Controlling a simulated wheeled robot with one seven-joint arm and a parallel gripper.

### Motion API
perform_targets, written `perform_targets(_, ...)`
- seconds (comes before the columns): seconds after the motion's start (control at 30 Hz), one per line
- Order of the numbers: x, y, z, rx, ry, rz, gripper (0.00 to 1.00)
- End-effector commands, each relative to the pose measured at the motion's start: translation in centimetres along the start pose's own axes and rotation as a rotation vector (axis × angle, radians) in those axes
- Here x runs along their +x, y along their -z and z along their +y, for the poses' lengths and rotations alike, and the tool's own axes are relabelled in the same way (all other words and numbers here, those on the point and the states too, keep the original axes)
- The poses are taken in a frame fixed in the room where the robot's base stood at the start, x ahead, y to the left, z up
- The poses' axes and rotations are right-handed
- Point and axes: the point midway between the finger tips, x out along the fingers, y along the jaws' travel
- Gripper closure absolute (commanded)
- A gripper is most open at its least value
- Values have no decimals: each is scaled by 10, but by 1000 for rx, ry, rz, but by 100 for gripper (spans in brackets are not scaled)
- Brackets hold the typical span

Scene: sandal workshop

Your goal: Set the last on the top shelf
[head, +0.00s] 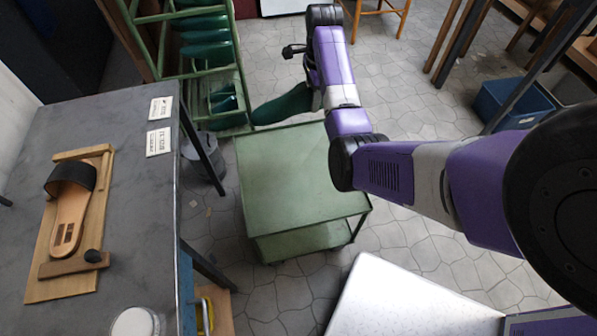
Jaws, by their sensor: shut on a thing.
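A dark green last (283,105) is held in my gripper (309,96), which is shut on it. The last points left, toward the green rack, and appears to be above the floor near the far edge of the green cart. My wrist hides its right end and most of the fingers. The green rack (243,82) stands at the upper left, with several green lasts (207,36) on its shelves. The picture's top edge cuts off part of the rack. I cannot tell whether the held last touches the rack.
A green two-tier cart (290,175) with an empty top stands below the last. A grey bench (130,210) at left holds a sandal (70,207) on a wooden board. A grey bucket (204,160) stands by the rack. A blue crate (512,104) is at right.

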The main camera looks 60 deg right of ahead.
Motion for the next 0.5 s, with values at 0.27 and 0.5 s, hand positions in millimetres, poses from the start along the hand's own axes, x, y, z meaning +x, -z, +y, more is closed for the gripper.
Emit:
perform_targets(0.27, 45, 7, 2, 39, -1, 1, 100)
perform_targets(0.5, 102, 10, 5, 37, -1, 1, 100)
